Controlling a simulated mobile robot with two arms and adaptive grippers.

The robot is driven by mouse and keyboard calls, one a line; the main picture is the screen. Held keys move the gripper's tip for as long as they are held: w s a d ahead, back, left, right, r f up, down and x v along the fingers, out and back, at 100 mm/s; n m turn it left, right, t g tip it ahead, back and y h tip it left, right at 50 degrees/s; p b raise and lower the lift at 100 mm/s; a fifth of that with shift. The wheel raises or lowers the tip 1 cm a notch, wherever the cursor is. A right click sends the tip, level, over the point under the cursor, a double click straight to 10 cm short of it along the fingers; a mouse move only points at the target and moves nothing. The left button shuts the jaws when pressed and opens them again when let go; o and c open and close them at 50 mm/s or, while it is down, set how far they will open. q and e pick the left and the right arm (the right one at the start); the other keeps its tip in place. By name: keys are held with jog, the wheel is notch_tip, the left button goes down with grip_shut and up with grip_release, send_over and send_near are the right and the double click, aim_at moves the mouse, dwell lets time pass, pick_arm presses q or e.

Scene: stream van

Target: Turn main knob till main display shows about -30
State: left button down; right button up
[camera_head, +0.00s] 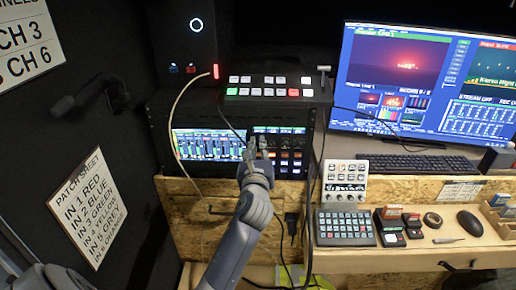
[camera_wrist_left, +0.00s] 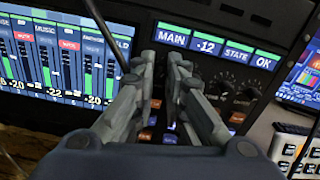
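The main display (camera_wrist_left: 208,46) reads -12 beside the label MAIN, in the left wrist view. My left gripper (camera_head: 257,142) is at the lit console panel in the head view, just below the displays. In the left wrist view the gripper's fingertips (camera_wrist_left: 166,62) lie just below the MAIN label, with a narrow gap between them. The main knob is not clearly visible; the fingers cover the panel there. I cannot tell whether they grip it. My right gripper is not in view.
Other dark knobs (camera_wrist_left: 245,95) sit right of the fingers, below a STATE display reading OK (camera_wrist_left: 263,62). A mixer screen (camera_head: 208,144) is left of the gripper. A black cable hangs close by. A white button pad (camera_head: 345,181) stands on the desk to the right.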

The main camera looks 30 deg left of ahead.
pick_arm(q)
jog(key=shift+n, duration=0.3)
jog(key=shift+n+p, duration=0.45)
jog(key=shift+n, duration=0.15)
jog(key=n, duration=0.4)
jog(key=shift+n+p, duration=0.3)
jog(key=shift+p, duration=0.1)
jog(key=n, duration=0.8)
jog(key=shift+f, duration=0.1)
jog(key=shift+n, duration=0.7)
jog(key=shift+a, duration=0.1)
jog(key=c, duration=1.9)
grip_release()
jog(key=shift+s, duration=0.1)
